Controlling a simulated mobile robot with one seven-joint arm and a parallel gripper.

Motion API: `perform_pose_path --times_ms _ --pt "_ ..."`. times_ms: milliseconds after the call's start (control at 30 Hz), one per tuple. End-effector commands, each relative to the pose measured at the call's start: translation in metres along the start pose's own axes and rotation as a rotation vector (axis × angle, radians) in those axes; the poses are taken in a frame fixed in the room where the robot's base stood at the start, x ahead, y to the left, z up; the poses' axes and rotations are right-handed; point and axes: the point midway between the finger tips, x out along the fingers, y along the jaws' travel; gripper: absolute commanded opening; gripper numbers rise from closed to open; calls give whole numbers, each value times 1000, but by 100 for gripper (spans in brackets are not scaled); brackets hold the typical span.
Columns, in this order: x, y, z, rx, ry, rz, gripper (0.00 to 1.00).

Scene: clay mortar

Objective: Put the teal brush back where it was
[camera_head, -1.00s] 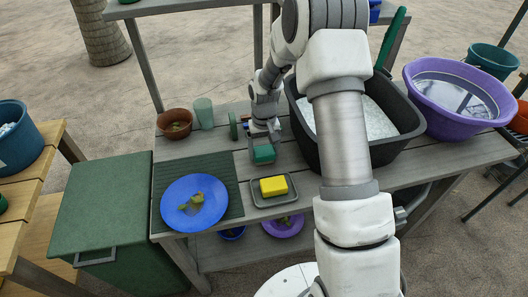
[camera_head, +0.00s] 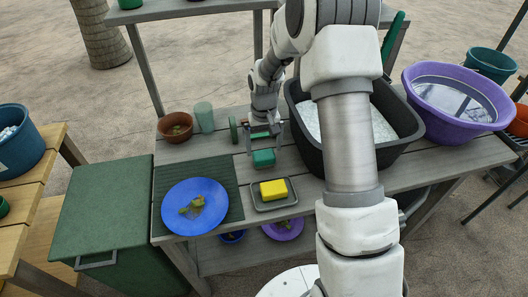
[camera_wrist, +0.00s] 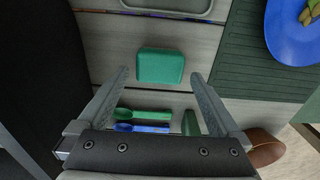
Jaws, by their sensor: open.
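The teal brush (camera_head: 263,158), a small teal block with no bristles showing, rests on the grey slatted table, behind the grey tray and right of the dark ribbed mat. It also shows in the wrist view (camera_wrist: 160,66), lying flat on the slats beyond my fingers. My gripper (camera_head: 264,141) is open and empty, just behind and above the brush. In the wrist view, a finger stands on each side with clear gaps to the brush.
A yellow sponge lies in the grey tray (camera_head: 290,202). A blue plate (camera_head: 222,217) sits on the ribbed mat (camera_head: 170,176). A black basin (camera_head: 312,158) stands close on the right. A green spoon (camera_wrist: 142,115) and a blue spoon (camera_wrist: 140,127) lie under my gripper. A brown bowl (camera_head: 176,127) stands left.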

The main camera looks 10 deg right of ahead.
Motion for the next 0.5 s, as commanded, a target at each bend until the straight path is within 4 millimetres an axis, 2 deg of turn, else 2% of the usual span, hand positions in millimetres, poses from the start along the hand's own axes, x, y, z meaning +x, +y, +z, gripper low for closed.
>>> perform_pose_path --times_ms 33,200,500 --pt "-16 0 -1 0 4 0 100" --pt "-50 0 -1 0 4 1 100" --pt "-81 0 1 0 4 1 100"
